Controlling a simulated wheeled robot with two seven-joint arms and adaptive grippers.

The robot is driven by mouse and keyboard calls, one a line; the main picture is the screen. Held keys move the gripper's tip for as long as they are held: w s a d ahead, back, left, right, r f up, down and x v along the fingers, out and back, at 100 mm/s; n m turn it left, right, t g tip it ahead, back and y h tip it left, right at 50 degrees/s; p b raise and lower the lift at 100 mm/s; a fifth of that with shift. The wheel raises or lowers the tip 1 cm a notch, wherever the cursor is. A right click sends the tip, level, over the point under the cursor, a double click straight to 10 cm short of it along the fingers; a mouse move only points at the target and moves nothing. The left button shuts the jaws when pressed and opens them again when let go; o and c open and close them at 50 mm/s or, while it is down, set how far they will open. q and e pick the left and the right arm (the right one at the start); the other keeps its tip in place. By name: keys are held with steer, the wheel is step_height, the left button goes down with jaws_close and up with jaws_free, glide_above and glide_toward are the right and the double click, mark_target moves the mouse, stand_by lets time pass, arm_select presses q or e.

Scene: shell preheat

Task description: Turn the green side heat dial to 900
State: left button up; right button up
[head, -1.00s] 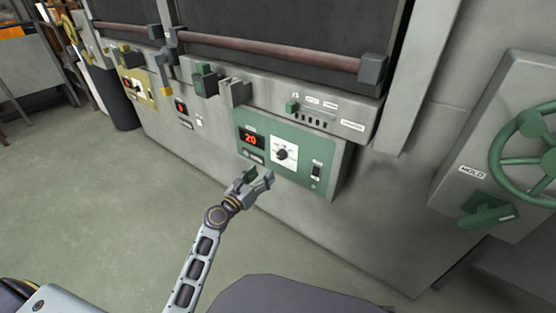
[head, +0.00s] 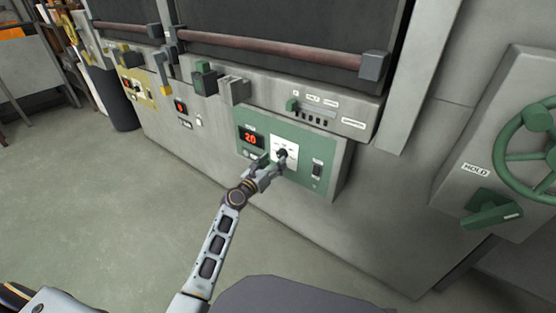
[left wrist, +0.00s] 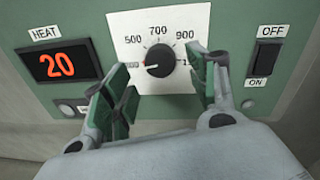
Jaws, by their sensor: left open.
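The green side heat dial is a black round knob (left wrist: 159,61) on a white scale plate (left wrist: 185,20) marked 500, 700, 900, with labels at both ends partly hidden. Its red pointer mark faces left, toward the low end. The knob also shows in the head view (head: 282,153), partly covered by my gripper. The red HEAT display (left wrist: 61,64) reads 20. My left gripper (left wrist: 163,85) is open, its green-padded fingers on either side of the knob, with gaps between them and it. It also shows at the green panel in the head view (head: 273,167). My right gripper is out of view.
An OFF/ON rocker switch (left wrist: 266,59) sits right of the dial on the green panel (head: 312,184). A slider panel (head: 320,113) juts out above. A yellow panel (head: 142,97) is farther left. A green MOLD wheel (head: 535,150) stands at right. The floor is clear.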

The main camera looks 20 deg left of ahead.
mark_target(280, 156)
arm_select(q)
steer(key=shift+b+x, duration=0.35)
steer(key=shift+x, duration=0.95)
steer(key=shift+w+d, duration=0.1)
steer(key=shift+w, duration=0.3)
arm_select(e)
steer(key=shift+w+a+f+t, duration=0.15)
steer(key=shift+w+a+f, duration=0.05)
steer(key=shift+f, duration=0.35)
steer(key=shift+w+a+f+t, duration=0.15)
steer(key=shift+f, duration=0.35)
arm_select(q)
steer(key=shift+c, duration=0.3)
steer(key=c, duration=1)
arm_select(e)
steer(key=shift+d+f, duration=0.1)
